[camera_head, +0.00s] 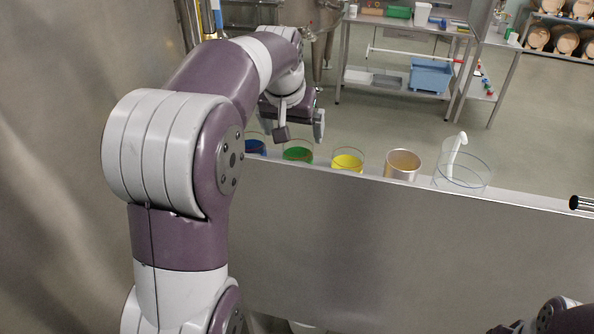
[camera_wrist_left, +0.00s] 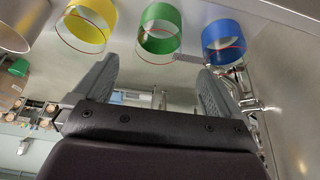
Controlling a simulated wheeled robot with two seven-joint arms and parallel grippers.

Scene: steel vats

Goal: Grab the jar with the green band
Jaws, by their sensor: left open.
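The jar with the green band (camera_head: 298,156) is clear glass and stands on a steel ledge between the blue-banded jar (camera_head: 256,147) and the yellow-banded jar (camera_head: 347,162). In the left wrist view the green-banded jar (camera_wrist_left: 160,30) appears beyond the fingertips, roughly centred between them. My left gripper (camera_head: 301,131) is open and empty, just above and behind the green-banded jar in the head view. Both its fingers (camera_wrist_left: 157,65) show in the left wrist view with nothing between them.
A copper-coloured can (camera_head: 403,165) and a larger clear beaker (camera_head: 462,175) with a white handled tool stand farther right on the ledge. A steel panel (camera_head: 400,240) drops below the ledge's near edge. Steel tables (camera_head: 405,90) stand at the back, beyond open floor.

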